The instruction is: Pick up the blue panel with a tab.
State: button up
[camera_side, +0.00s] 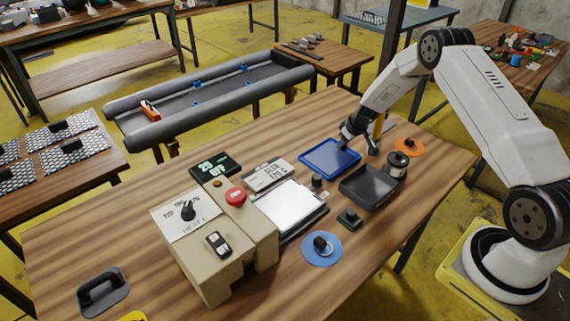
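A round flat blue piece (311,257) with a raised black tab (321,242) lies on the wooden table near its front edge. A rectangular blue tray-like panel (324,159) with a raised rim lies farther back; no tab is clear on it. My gripper (358,146) points down at the right edge of the rectangular panel, well behind the round piece. Its two dark fingers look spread, with nothing visible between them. Whether they touch the panel or hover above it, I cannot tell.
A dark grey tray (369,188) and a dark spool (396,166) stand right of the panel. A beige heat press (216,262) with a white plate (290,208) takes the middle. An orange disc (416,151) lies at the right.

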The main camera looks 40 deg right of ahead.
grip_shut()
jog(key=shift+r, duration=0.15)
jog(key=shift+r, duration=0.8)
jog(key=s+a+r, duration=0.5)
jog(key=s+r, duration=0.6)
jog(key=s, duration=0.2)
jog(key=shift+r, duration=0.1)
jog(key=shift+a, duration=0.1)
